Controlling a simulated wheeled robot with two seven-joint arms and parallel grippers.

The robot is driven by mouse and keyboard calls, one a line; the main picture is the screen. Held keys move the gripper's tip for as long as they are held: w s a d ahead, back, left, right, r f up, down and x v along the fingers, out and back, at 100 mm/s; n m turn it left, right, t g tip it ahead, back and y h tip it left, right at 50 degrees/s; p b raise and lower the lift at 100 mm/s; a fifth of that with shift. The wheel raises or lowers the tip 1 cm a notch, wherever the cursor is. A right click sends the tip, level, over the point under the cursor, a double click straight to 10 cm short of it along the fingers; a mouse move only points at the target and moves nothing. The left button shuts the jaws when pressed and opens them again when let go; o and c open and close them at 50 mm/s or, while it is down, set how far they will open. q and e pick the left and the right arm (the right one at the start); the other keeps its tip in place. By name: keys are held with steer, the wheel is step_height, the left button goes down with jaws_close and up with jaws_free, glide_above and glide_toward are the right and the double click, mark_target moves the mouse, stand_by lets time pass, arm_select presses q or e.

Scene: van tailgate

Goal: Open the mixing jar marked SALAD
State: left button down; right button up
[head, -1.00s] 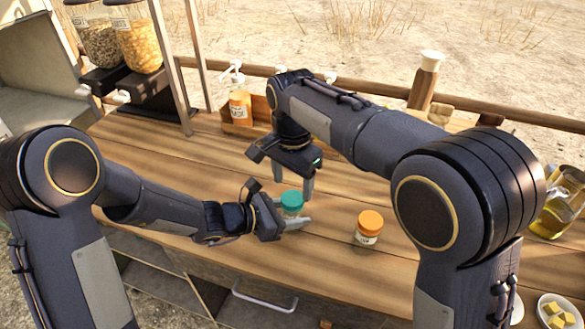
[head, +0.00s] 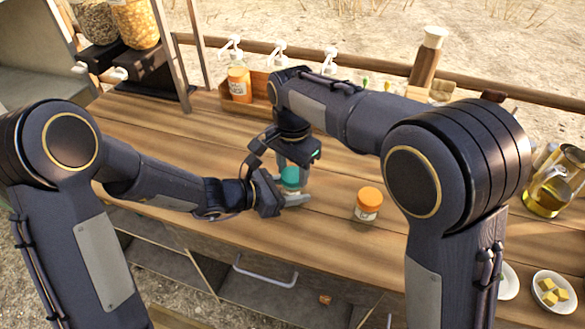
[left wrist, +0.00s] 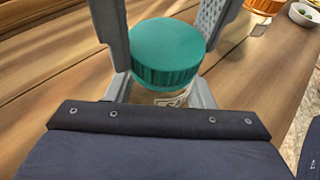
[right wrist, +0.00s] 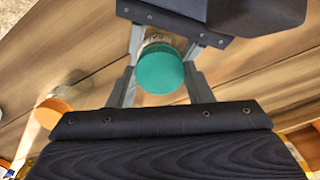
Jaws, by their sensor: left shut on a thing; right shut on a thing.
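A small clear jar with a teal lid (head: 291,176) stands upright on the wooden counter. In the left wrist view its lid (left wrist: 167,50) sits on the jar, and part of a pale label (left wrist: 172,100) shows, too cut off to read. My left gripper (head: 288,200) is shut around the jar's body from the left, low near the counter. My right gripper (head: 293,172) comes down from above, its fingers shut on either side of the teal lid (right wrist: 160,70). A similar jar with an orange lid (head: 368,200) stands to the right, its label unreadable.
Behind are an orange-labelled bottle (head: 239,84) and white pump bottles in a wooden rack. A tall brown bottle (head: 427,60) stands at the back. An oil jug (head: 548,192) and a dish of yellow cubes (head: 553,292) are at right. The counter left of the jars is mostly clear.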

steer(key=n, duration=0.8)
steer(key=shift+n, duration=0.4)
steer(key=n, duration=0.5)
steer(key=shift+n, duration=0.4)
steer(key=n, duration=0.5)
steer(key=shift+r, duration=0.1)
steer(key=shift+r, duration=0.1)
steer(key=shift+r, duration=1)
steer(key=shift+r, duration=0.1)
